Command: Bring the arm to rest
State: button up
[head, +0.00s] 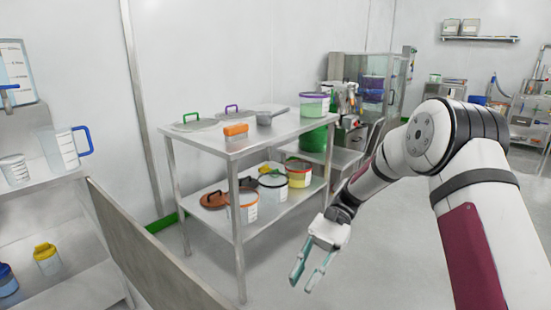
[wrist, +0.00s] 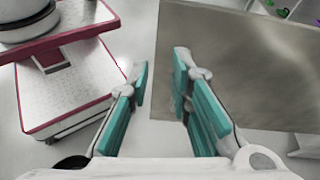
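My gripper (head: 312,268) hangs from my arm in the right half of the head view, pointing down and to the left over open floor. Its two teal-lined fingers are apart with nothing between them. In the wrist view my gripper (wrist: 158,85) also shows open and empty, with floor and the edge of a brown-grey panel beyond it. It touches nothing that I can see. My arm reaches in from the right, bent at the elbow.
A low panel (head: 150,255) stands at front left, beside shelves with a blue-handled jug (head: 62,150). Floor between table and arm is clear.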

jog(key=s+d+r+n+t+h, duration=0.2)
jog(key=s+d+r+t+h, duration=0.1)
jog(key=s+r, duration=0.4)
jog(key=s+d+r+n+t+h, duration=0.1)
jog(key=s+d+r+t+h, duration=0.15)
jog(key=s+r, duration=0.4)
jog(key=s+d+f+n+t+h, duration=0.1)
jog(key=s+d+n+t+h, duration=0.4)
jog(key=s, duration=1.1)
notch_tip(320, 180, up, 27)
jog(key=d+m+t+y+p, duration=0.1)
jog(key=t+p, duration=0.4)
jog(key=p, duration=2)
jog(key=shift+d+f+m+y, duration=0.15)
jog(key=shift+d+m+y, duration=0.25)
jog(key=shift+d+y, duration=0.35)
